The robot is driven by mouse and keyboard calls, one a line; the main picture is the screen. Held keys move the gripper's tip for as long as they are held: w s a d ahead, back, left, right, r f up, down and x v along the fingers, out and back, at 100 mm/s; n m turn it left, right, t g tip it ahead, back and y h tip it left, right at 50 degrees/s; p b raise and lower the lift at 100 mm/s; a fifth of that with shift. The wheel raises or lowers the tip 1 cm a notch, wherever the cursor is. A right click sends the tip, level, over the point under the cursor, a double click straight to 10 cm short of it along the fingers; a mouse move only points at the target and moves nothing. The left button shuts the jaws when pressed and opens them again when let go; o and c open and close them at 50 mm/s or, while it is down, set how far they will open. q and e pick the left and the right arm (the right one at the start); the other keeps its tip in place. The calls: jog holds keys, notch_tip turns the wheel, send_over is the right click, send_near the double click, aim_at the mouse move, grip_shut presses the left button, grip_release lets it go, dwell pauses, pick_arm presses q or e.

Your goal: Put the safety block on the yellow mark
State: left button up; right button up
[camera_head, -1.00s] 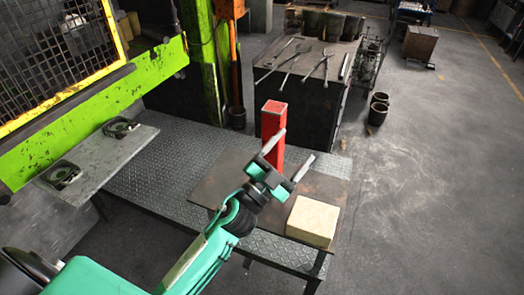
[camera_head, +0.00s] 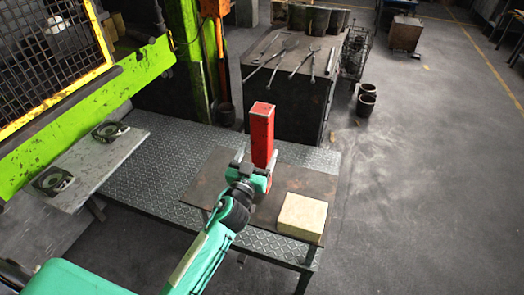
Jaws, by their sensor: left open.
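The safety block, a tall red upright post (camera_head: 262,138), stands on the brown plate (camera_head: 213,182) on the tread-plate table. My left gripper (camera_head: 254,168) is open at the near side of the post's lower part. One finger shows left of the post and the other at its lower right. I cannot tell whether the fingers touch it. The gripper and fingers hide part of the post's foot. I cannot make out a yellow mark on the table or press. My right gripper is not in view.
A cream block (camera_head: 302,216) sits on the brown plate's right part. The green press frame (camera_head: 90,100) and a grey shelf with two dark fittings (camera_head: 105,165) are at left. A dark bench with tongs (camera_head: 285,95) stands behind. The floor at right is mostly clear.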

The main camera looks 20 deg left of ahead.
pick_arm(q)
jog(key=shift+w+r, duration=0.15)
jog(key=shift+w, duration=0.4)
jog(key=w+p, duration=0.1)
jog(key=w, duration=0.2)
jog(key=shift+w+d+r+p, duration=0.15)
jog(key=shift+w+p, duration=0.1)
jog(key=shift+p, duration=0.15)
jog(key=shift+w, duration=0.5)
grip_shut()
jog(key=shift+r, duration=0.1)
